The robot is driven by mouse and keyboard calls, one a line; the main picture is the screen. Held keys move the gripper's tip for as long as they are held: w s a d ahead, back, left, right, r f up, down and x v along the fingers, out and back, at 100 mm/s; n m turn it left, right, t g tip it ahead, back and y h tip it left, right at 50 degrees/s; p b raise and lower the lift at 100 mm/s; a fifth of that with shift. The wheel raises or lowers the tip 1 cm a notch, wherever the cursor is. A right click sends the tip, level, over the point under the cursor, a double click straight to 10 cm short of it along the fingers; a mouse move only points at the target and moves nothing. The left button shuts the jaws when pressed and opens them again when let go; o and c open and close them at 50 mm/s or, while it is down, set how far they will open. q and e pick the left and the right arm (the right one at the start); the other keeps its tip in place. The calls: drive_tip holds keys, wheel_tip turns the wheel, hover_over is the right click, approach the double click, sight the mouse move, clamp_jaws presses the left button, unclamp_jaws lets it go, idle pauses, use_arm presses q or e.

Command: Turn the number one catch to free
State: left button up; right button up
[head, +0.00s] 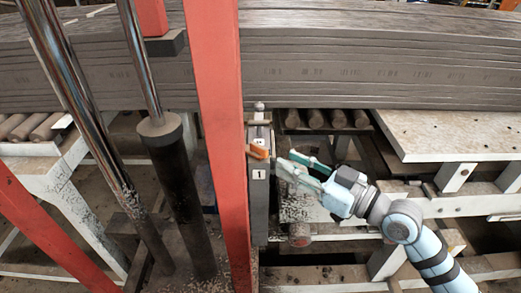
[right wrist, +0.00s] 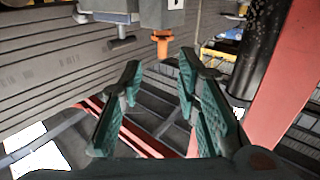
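The number one catch is a small orange lever (head: 259,151) on a grey upright post, just above a white plate marked 1 (head: 258,174). In the right wrist view the orange lever (right wrist: 161,42) shows near the top middle, beyond the gap between my fingers. My right gripper (head: 287,161) is just right of the lever, pointing left at it, open and empty. Its two green-padded fingers (right wrist: 160,64) stand apart in the right wrist view, and neither appears to touch the lever. My left gripper is not in view.
A red post (head: 218,130) stands close left of the catch, with a dark cylinder (head: 180,190) beyond it. Long stacked grey slabs (head: 380,60) run across the back. A pale table (head: 450,133) and rollers (head: 325,118) lie above and right of my right gripper.

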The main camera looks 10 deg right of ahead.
sight(267, 152)
drive_tip(key=x, duration=0.9)
drive_tip(key=shift+a+p, duration=0.25)
drive_tip(key=shift+p, duration=0.15)
drive_tip(key=shift+r, duration=0.1)
clamp_jaws()
